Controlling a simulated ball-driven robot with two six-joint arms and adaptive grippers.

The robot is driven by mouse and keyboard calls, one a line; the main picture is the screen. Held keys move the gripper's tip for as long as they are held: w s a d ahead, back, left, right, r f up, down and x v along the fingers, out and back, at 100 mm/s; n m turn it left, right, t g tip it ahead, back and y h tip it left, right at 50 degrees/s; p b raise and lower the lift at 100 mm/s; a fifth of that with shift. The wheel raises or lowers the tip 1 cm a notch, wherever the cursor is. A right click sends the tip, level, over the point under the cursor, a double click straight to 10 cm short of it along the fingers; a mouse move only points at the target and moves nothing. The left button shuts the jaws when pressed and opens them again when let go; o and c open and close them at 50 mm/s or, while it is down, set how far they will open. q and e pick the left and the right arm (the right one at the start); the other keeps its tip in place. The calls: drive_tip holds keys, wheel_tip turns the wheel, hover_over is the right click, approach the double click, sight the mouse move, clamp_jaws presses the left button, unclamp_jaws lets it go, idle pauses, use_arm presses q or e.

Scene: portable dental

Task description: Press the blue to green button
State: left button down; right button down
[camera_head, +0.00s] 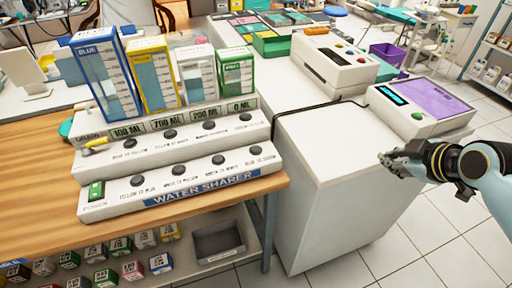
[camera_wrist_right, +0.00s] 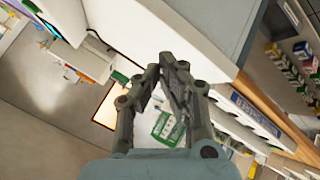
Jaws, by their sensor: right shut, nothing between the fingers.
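The white water sharer (camera_head: 180,180) stands on the wooden table at left, with two stepped rows of round dark buttons, such as one upper button (camera_head: 209,125) and one lower button (camera_head: 218,160). The labels are too small to read surely, so I cannot tell which is blue to green. Blue (camera_head: 104,75), yellow (camera_head: 154,72), white (camera_head: 197,74) and green (camera_head: 236,70) containers stand behind the buttons. My right gripper (camera_head: 384,160) is shut and empty, right of the sharer and well apart from it. In the wrist view its fingers (camera_wrist_right: 172,62) are together. My left gripper is out of view.
A white cabinet (camera_head: 345,150) stands between the sharer and my right gripper. Small boxes (camera_head: 132,270) and a grey tray (camera_head: 218,241) sit below the table.

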drive_tip(key=shift+f, duration=0.1)
drive_tip(key=s+d+f+m+g+h+b, duration=0.1)
drive_tip(key=s+f+m+b, duration=0.15)
drive_tip(key=s+f, duration=0.6)
drive_tip(key=s+d+f+m+g+b, duration=0.1)
drive_tip(key=s+f+m+g+b, duration=0.2)
drive_tip(key=f, duration=1.1)
drive_tip(key=s+d+f+m+h+b, duration=0.1)
drive_tip(key=s+f+b, duration=0.2)
drive_tip(key=s+f, duration=0.65)
drive_tip(key=s+a+f+m+g+b, duration=0.1)
drive_tip(key=s+f+m+g+b, duration=0.1)
drive_tip(key=s+f, duration=0.7)
drive_tip(key=s+a+f+m+g+b, duration=0.1)
drive_tip(key=s+f, duration=0.7)
drive_tip(key=s, duration=0.8)
drive_tip(key=shift+s+f+m+g+b, duration=0.35)
drive_tip(key=shift+m+g+b, duration=0.25)
drive_tip(key=shift+b, duration=0.65)
drive_tip(key=shift+w, duration=0.1)
